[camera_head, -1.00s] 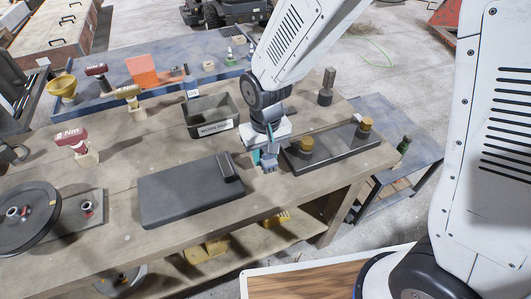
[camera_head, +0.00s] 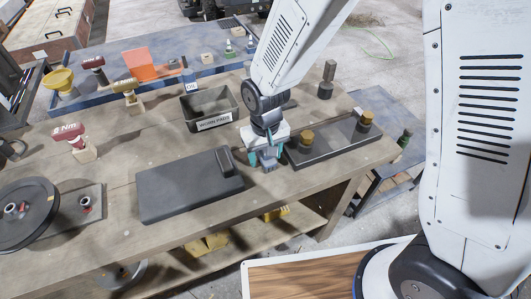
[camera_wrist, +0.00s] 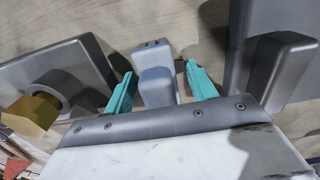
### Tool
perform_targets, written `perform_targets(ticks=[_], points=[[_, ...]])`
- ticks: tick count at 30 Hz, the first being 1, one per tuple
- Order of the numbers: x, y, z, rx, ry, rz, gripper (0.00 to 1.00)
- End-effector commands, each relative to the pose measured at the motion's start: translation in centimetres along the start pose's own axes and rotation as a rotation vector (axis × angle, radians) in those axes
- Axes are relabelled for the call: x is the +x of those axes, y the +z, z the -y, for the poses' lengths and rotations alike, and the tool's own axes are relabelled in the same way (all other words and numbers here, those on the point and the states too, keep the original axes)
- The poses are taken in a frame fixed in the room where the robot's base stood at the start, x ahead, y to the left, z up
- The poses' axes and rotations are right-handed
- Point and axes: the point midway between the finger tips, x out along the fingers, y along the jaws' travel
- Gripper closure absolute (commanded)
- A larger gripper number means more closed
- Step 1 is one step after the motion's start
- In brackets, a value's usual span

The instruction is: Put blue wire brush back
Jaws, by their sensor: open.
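A small blue-grey piece with a blocky end, which looks like the blue wire brush (camera_wrist: 156,80), lies on the bench in the wrist view. My gripper (camera_wrist: 159,78) is open, with one teal finger on each side of the piece and a visible gap on both sides. In the head view my gripper (camera_head: 265,160) is low over the bench, between the dark slab and the dark tray; there the fingers and wrist mostly hide the brush.
A dark tray (camera_head: 335,148) with brass-topped cylinders stands close right of my gripper. A dark slab (camera_head: 185,192) with a raised block is close left. A labelled grey bin (camera_head: 210,112) stands behind. The wooden bench (camera_head: 115,155) is partly clear at left.

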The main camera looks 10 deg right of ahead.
Motion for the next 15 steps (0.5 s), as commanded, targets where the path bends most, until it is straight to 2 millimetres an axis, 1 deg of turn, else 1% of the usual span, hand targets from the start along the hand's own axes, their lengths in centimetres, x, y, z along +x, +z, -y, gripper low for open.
perform_targets(ticks=[4, 7, 15], points=[[-0.6, -0.1, 0.0, 0.0, -0.001, -0.003, 0.44], [-1.8, -0.1, 0.0, 0.0, -0.001, -0.005, 0.44], [-7.7, -0.1, 0.0, 0.0, -0.001, -0.005, 0.44]])
